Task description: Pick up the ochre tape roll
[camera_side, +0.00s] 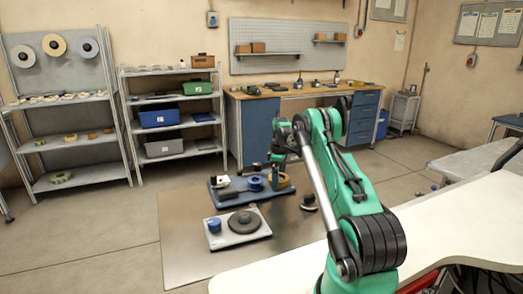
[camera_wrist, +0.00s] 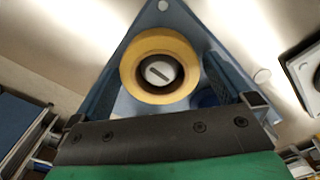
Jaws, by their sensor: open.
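The ochre tape roll (camera_wrist: 130,66) is in the upper middle of the wrist view, seen face-on around a pale slotted hub. It sits on a blue base (camera_wrist: 112,70). In the side view my gripper (camera_side: 277,160) hangs above the base and is small.
A blue reel (camera_side: 255,184) stands just left of the ochre roll. A pale plate (camera_side: 222,238) with a dark disc (camera_side: 243,221) and a blue roll (camera_side: 214,225) lies nearer the camera. A dark object (camera_side: 309,203) lies to the right. Shelves and a workbench stand behind.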

